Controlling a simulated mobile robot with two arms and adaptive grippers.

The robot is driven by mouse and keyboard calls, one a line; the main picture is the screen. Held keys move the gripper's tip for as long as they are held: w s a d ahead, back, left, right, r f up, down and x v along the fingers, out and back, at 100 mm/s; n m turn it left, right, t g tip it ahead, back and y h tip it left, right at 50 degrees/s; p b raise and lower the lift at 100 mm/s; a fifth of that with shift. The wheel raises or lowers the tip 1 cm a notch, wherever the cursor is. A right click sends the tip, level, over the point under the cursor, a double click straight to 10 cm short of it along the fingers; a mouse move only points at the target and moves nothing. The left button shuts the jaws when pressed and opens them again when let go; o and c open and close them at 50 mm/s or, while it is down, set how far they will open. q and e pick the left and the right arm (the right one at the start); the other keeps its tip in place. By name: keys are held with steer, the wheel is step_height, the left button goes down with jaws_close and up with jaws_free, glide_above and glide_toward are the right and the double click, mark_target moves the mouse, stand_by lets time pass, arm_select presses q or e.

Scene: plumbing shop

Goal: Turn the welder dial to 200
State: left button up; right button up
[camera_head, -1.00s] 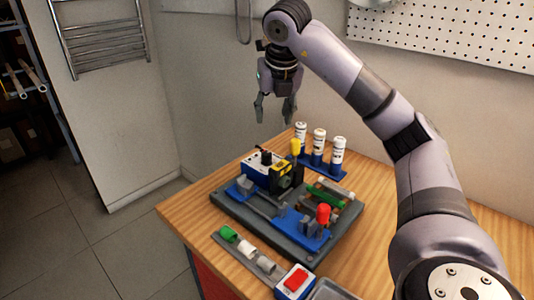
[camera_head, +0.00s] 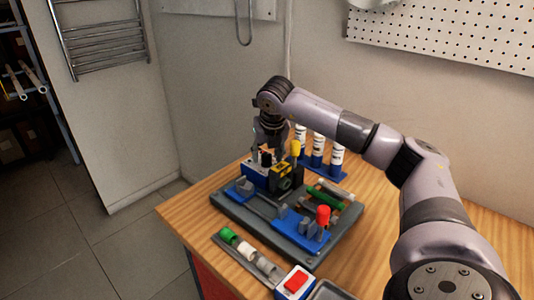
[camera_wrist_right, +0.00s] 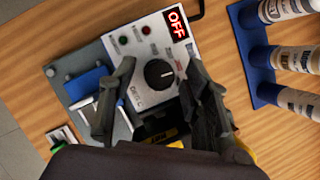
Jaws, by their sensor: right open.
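The welder (camera_head: 259,172) is a blue and white unit on a dark grey base plate on the wooden bench. In the right wrist view its white control panel (camera_wrist_right: 145,45) shows a red display (camera_wrist_right: 177,22) reading OFF. The round black dial (camera_wrist_right: 160,74) sits on the panel, its scale too small to read surely. My right gripper (camera_wrist_right: 152,95) is open, one finger to either side of the dial in that view. No contact with the dial can be made out. In the head view my right gripper (camera_head: 268,146) is just above the welder, partly hidden. My left gripper is not in view.
Several white bottles (camera_head: 318,150) stand in a blue rack behind the welder. A red button box (camera_head: 295,281) and a row of fittings (camera_head: 246,249) lie in front.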

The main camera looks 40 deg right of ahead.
steer(key=shift+c, duration=0.3)
jaws_close()
stand_by(0.3)
